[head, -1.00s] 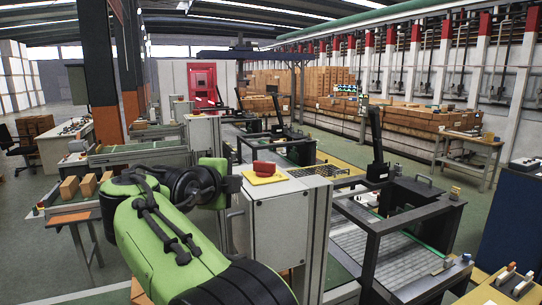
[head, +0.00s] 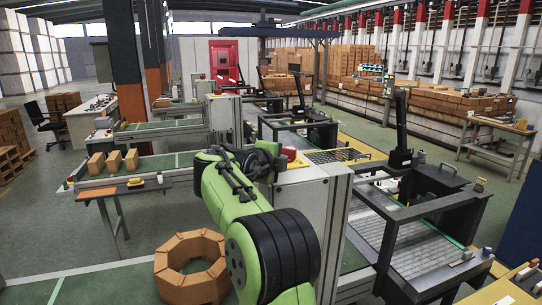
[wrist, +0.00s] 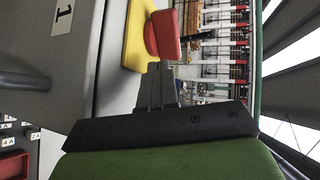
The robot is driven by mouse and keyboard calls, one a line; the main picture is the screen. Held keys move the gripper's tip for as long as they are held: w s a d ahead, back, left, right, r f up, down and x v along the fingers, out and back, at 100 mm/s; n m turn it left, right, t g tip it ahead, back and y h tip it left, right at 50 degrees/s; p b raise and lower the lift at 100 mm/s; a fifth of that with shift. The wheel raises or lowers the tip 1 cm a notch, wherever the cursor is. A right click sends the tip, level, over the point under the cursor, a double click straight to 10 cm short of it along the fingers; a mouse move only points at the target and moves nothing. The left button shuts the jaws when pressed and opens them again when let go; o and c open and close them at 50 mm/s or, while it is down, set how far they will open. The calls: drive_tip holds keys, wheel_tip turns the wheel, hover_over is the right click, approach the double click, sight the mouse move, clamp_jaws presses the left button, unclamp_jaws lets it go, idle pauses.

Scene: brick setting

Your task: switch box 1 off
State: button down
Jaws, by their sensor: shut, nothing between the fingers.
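Box 1 is a grey cabinet (head: 308,205), partly hidden behind my arm in the head view. In the wrist view its grey face (wrist: 95,60) fills the left, with a label reading 1 (wrist: 64,16). A red switch knob (wrist: 163,34) sits on a yellow plate (wrist: 135,38) on the box. The knob (head: 291,153) also shows in the head view, just past my arm. My gripper (wrist: 157,70) is shut and empty, its fingertips close to the knob and plate in the wrist view. I cannot tell whether they touch.
A conveyor table with several bricks (head: 113,160) stands at left. A ring of bricks (head: 191,262) lies below my arm at lower left. A dark-framed machine (head: 430,220) stands right of the box. Green floor is open at left.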

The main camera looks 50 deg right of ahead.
sight(289, 154)
drive_tip(key=d, duration=0.2)
drive_tip(key=w+d+p, duration=0.1)
drive_tip(key=shift+d+r+p, duration=0.15)
drive_tip(key=shift+d+p, duration=0.15)
drive_tip(key=shift+d, duration=0.05)
drive_tip(key=shift+s, duration=0.1)
drive_tip(key=shift+t+b, duration=0.3)
drive_tip(key=shift+b, duration=0.15)
